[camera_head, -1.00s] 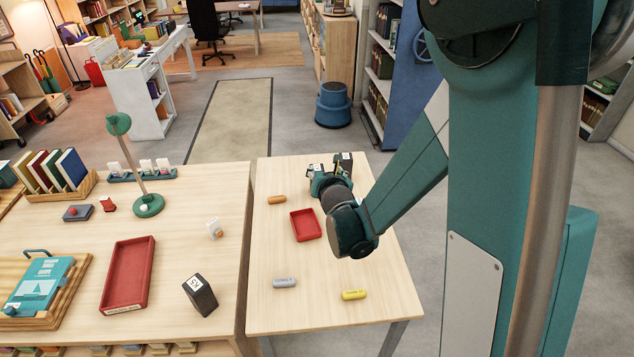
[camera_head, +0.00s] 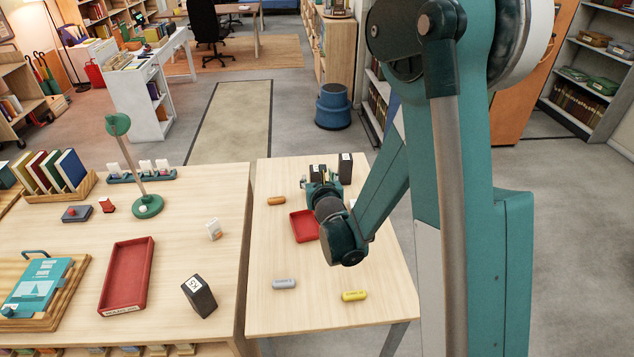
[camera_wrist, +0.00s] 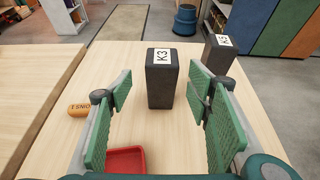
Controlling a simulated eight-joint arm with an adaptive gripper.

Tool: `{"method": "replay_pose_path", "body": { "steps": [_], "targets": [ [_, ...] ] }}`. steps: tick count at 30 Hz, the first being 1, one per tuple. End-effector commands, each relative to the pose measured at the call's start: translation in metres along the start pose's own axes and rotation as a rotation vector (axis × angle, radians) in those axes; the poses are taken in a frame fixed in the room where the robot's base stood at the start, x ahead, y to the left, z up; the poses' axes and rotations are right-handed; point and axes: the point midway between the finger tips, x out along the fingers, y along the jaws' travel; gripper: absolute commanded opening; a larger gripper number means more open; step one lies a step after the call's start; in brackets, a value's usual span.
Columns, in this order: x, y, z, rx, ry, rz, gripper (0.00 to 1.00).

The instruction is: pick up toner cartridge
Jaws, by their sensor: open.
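A dark upright cartridge labelled K3 (camera_wrist: 161,82) stands on the light wooden table, centred between my finger pads in the wrist view. It also shows in the head view (camera_head: 317,172). A similar cartridge, its label reading like K5 (camera_wrist: 219,55), stands farther back to the right, and in the head view (camera_head: 345,168) too. My gripper (camera_wrist: 161,98) is open, with green pads either side of K3 and clear gaps on both sides. I cannot tell how far the tips reach around it. In the head view my gripper (camera_head: 320,186) is partly hidden by my wrist.
A red tray (camera_head: 305,226) lies just below my gripper's near side. An orange cylinder (camera_head: 276,200) is left of it; grey (camera_head: 284,283) and yellow (camera_head: 354,295) cylinders lie nearer. Another dark block (camera_head: 199,296) stands on the left table. The right table's front is mostly clear.

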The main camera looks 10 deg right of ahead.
Motion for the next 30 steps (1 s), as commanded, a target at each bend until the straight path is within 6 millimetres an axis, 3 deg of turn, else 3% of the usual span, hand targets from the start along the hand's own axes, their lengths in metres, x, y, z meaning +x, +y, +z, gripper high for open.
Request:
{"method": "replay_pose_path", "body": {
  "steps": [6, 20, 30],
  "targets": [
    [0.016, 0.0, -0.001, 0.0, 0.0, 0.0, 0.5],
    [0.021, -0.001, 0.0, 0.001, 0.0, 0.0, 0.5],
    [0.056, -0.004, 0.001, 0.001, 0.0, -0.001, 0.5]
  ]
}}
